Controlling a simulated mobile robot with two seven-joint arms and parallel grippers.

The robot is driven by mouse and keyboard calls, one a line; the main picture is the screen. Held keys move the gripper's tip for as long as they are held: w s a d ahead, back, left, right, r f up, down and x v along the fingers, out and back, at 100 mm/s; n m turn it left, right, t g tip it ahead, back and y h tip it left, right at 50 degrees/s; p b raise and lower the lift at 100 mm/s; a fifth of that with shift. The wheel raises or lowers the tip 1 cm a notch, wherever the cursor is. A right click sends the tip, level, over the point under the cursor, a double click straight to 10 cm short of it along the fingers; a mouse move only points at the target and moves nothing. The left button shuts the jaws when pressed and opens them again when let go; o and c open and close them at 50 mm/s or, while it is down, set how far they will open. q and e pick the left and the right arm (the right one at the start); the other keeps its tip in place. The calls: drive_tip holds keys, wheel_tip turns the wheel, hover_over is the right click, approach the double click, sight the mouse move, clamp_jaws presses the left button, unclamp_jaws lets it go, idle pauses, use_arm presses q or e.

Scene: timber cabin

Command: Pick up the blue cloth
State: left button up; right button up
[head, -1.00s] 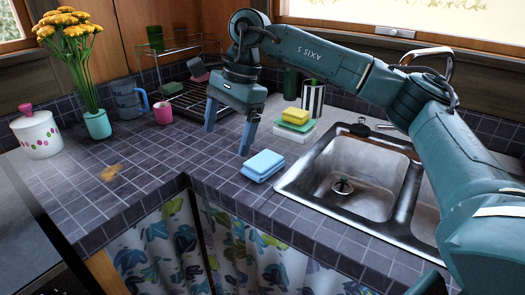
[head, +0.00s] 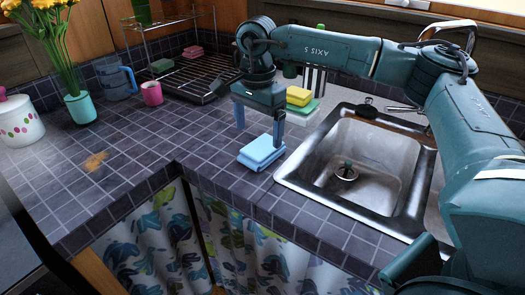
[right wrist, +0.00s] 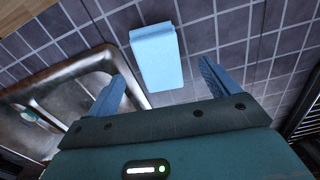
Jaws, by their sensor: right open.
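The blue cloth (head: 262,152) is a folded light-blue stack lying on the tiled counter, just left of the sink. In the right wrist view the blue cloth (right wrist: 157,55) lies ahead of the fingertips, roughly between their lines. My right gripper (head: 259,138) is open and points down over the cloth, with its right finger overlapping the cloth's far right corner in the head view. In the right wrist view the right gripper's fingers (right wrist: 163,72) stand apart with nothing between them. My left gripper is in neither view.
The steel sink (head: 318,205) is right of the cloth. Yellow and green sponges (head: 299,97) sit behind it. A wire dish rack (head: 190,84), pink mug (head: 151,94), blue jug (head: 115,80) and flower vase (head: 81,107) stand farther back left. The counter left of the cloth is mostly clear.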

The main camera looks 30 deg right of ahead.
sight(259, 149)
drive_tip(key=f, duration=0.4)
drive_tip(key=shift+s+f, duration=0.25)
drive_tip(key=shift+s, duration=0.05)
drive_tip(key=shift+f, duration=0.35)
drive_tip(key=shift+a, duration=0.1)
drive_tip(key=c, duration=1.1)
drive_tip(key=shift+o, duration=0.2)
wheel_tip(259, 149, up, 10)
